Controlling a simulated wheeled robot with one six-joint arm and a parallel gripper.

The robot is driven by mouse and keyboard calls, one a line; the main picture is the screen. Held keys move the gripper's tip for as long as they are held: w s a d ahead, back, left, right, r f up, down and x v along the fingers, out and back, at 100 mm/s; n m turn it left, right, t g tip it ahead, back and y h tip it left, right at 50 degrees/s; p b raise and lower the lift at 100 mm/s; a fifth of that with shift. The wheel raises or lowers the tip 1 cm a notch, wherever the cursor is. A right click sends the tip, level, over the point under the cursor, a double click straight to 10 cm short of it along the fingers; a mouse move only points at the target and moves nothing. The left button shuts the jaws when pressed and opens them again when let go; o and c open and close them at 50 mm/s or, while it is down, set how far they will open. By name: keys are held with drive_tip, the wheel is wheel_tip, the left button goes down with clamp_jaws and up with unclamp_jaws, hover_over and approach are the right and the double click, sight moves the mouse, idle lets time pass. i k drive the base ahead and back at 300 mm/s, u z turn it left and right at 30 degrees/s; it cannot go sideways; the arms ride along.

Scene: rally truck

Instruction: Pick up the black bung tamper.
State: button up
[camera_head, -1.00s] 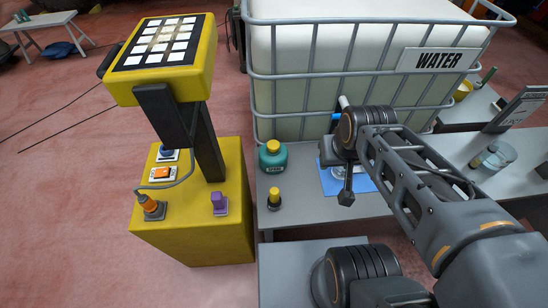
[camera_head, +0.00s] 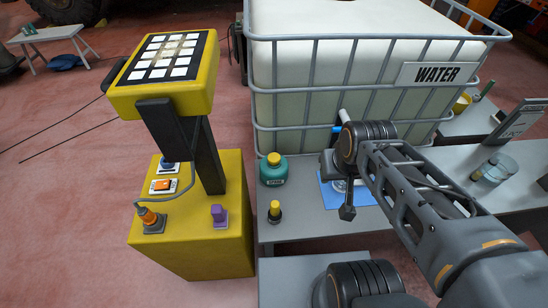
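A black tool with a thin shaft and a wider, faceted lower end, which looks like the bung tamper (camera_head: 347,212), shows in the head view just below my wrist. It appears upright, over the front edge of a blue sheet (camera_head: 368,196). My gripper (camera_head: 338,172) is at the end of my arm, above the grey table and right by the top of the tool. The fingers are small and mostly hidden by my wrist. I cannot tell whether they touch or hold the tool, or whether the tool rests on the table.
A green jar with a yellow cap (camera_head: 273,170) and a small yellow-topped black item (camera_head: 275,211) stand on the grey table (camera_head: 300,222) to the left. The caged water tank (camera_head: 365,85) rises close behind. A yellow control console (camera_head: 190,250) is at left.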

sight(275, 215)
drive_tip(key=k, duration=0.5)
drive_tip(key=z, duration=1.45)
drive_tip(key=i, duration=1.2)
drive_tip(key=u, duration=3.7)
